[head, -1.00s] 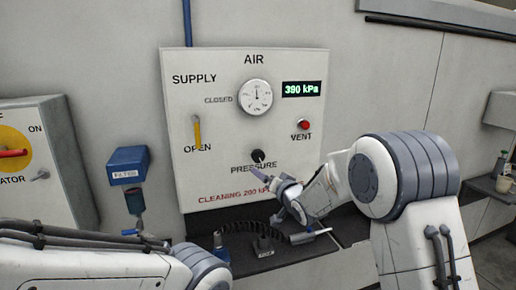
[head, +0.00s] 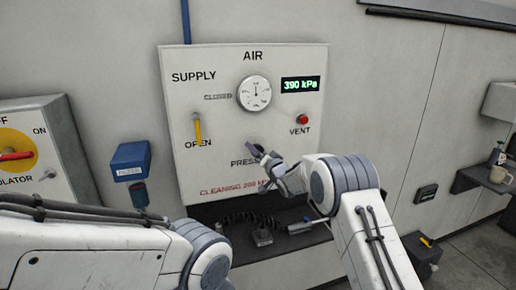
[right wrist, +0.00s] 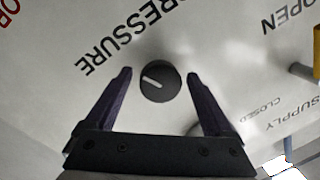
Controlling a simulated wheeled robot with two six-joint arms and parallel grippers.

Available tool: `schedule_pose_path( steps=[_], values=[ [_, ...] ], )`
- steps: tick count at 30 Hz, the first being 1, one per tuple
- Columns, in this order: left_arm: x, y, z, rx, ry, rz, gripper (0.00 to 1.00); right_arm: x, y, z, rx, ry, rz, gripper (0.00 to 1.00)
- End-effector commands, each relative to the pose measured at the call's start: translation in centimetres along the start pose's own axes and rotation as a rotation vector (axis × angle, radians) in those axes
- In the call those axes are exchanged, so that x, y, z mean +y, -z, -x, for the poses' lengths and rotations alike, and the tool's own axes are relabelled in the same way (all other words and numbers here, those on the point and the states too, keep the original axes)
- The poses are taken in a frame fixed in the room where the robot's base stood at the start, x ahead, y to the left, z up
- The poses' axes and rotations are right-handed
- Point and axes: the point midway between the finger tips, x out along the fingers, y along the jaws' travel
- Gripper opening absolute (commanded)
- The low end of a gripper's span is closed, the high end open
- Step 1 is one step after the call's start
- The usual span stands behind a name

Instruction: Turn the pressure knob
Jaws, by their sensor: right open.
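The pressure knob (right wrist: 160,82) is round and black with a white pointer line, on the pale AIR panel (head: 300,150). In the right wrist view it shows between the two dark fingers of my right gripper (right wrist: 160,75), with a gap on each side. The line points left and slightly up there. In the head view my right gripper (head: 257,152) is in front of the knob, mostly hiding it and part of its PRESSURE label. The gripper is open; its depth relative to the knob is hard to tell. The display (head: 300,85) reads 390 kPa. My left gripper is out of view.
The panel also bears a round gauge (head: 254,93), a yellow supply lever (head: 197,128) and a red vent button (head: 303,119). Red text about cleaning at 200 runs below the knob. A blue filter (head: 130,162) hangs at left. A dark shelf (head: 205,213) lies below.

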Motion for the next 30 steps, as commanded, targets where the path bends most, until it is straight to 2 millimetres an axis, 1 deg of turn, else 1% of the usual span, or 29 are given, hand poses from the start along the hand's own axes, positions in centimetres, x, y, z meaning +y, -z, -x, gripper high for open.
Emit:
schedule_pose_path(
  steps=[4, 12, 14, 15, 17, 18, 19, 26, 30],
  values=[
    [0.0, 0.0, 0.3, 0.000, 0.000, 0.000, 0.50, 0.0, 0.0, -0.5, 0.000, 0.001, 0.000, 0.88],
    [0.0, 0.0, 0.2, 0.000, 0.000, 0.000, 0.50, 0.0, 0.0, -0.6, 0.001, 0.000, 0.000, 0.88],
    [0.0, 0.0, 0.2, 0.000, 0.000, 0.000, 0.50, 0.0, 0.0, -0.6, 0.001, 0.000, 0.000, 0.65],
    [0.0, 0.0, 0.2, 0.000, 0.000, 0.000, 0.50, 0.0, 0.0, -0.6, 0.001, 0.000, 0.000, 0.49],
    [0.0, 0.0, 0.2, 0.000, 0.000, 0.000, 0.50, 0.0, 0.0, -0.6, 0.001, 0.000, 0.000, 0.27],
    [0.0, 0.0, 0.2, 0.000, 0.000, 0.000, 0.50, 0.0, 0.0, -0.6, 0.001, 0.000, 0.000, 0.11],
    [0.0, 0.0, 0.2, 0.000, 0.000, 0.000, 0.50, 0.0, 0.0, -0.6, 0.001, 0.000, 0.000, 0.03],
    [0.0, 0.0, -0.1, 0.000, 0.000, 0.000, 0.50, 0.1, 0.0, -0.5, 0.000, 0.000, 0.018, 0.03],
    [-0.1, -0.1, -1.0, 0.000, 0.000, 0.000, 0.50, 0.1, -0.1, -0.5, -0.003, -0.003, 0.064, 0.03]
  ],
)
